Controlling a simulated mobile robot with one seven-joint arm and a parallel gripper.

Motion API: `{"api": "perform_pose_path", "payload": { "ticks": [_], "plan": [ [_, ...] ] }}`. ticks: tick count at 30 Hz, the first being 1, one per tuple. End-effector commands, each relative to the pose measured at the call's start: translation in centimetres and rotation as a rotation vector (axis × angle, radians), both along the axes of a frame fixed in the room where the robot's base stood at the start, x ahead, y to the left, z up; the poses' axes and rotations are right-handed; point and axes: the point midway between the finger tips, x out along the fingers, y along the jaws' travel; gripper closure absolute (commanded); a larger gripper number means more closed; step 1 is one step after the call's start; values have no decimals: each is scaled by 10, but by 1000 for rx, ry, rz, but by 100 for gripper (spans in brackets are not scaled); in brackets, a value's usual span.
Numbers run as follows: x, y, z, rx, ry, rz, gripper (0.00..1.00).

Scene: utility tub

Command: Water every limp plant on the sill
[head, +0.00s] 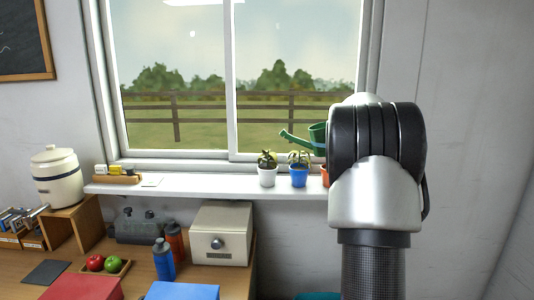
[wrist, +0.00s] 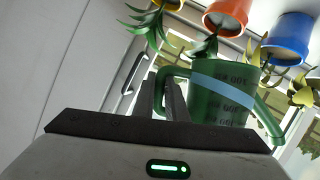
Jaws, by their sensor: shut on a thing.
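My gripper (wrist: 165,95) is shut on the handle of a green watering can (wrist: 222,98) with a pale blue band. In the head view the can (head: 318,138) is partly behind my arm, its spout reaching left above the white and blue pots. On the sill stand a white pot (head: 267,177) with a dark green plant, a blue pot (head: 299,177) with a yellowish, drooping plant (head: 299,158), and an orange pot (head: 325,174), mostly hidden. The wrist view, upside down, shows the orange pot (wrist: 228,14), blue pot (wrist: 290,38) and another pot (wrist: 170,3) with spiky leaves. No water is visible.
The window is behind the sill (head: 210,186). A tray with small items (head: 117,179) sits at the sill's left end. The sill's middle is clear.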

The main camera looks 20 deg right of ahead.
Motion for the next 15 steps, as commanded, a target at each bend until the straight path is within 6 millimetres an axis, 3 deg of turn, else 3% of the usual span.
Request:
{"api": "perform_pose_path", "payload": {
  "ticks": [15],
  "plan": [
    [2,3,4,-27,14,-1,100]
  ]
}}
